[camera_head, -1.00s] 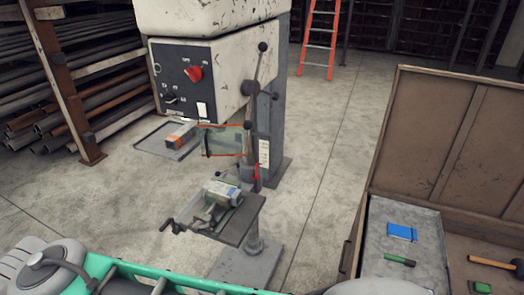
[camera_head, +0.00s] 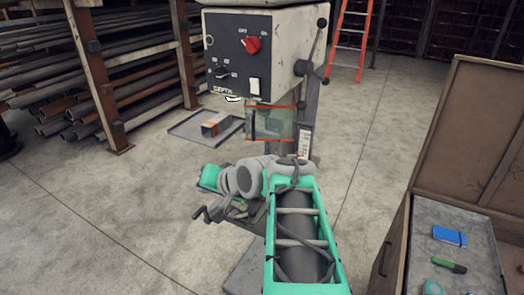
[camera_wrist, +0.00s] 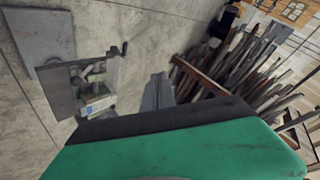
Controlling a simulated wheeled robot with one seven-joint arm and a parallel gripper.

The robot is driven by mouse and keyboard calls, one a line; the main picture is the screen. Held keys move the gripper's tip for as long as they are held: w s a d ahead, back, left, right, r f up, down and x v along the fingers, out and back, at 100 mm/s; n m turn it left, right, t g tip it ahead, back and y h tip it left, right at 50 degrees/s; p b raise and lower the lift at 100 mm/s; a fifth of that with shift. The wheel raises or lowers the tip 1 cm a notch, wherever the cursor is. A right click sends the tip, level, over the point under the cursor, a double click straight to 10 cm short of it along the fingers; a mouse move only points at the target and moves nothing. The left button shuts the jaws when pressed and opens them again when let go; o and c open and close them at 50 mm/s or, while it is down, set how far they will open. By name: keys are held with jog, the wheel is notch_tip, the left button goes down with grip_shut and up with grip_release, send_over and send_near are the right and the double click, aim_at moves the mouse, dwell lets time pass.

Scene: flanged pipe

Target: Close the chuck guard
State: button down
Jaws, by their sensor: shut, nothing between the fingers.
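The chuck guard (camera_head: 272,123) is a clear panel with orange edges, below the drill press head in the head view. A dark upright strip shows near its left side. I cannot make out the chuck clearly. My green and grey arm stands in front of the press, with its far end over the vise, below and left of the guard and apart from it. My gripper (camera_wrist: 157,92) shows in the wrist view as grey fingers past the green hand, shut and empty. The guard is not recognisable in the wrist view. My fingertips cannot be made out in the head view.
The drill press head (camera_head: 265,50) has a red switch and a lever at right. The vise (camera_wrist: 95,95) on the press table is partly hidden by my arm in the head view. Pipe racks stand at left. A workbench drawer (camera_head: 455,250) holds small items at right.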

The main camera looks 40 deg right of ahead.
jog(key=s+d+m+t+h+b, duration=0.2)
jog(key=d+m+t+b, duration=0.3)
jog(key=d, duration=0.7)
jog(key=m+t+h, duration=0.2)
jog(key=m+h, duration=0.1)
jog(key=m, duration=0.4)
send_near(254, 130)
jog(key=p+x, duration=0.3)
jog(key=x, duration=0.4)
jog(key=shift+s, duration=0.1)
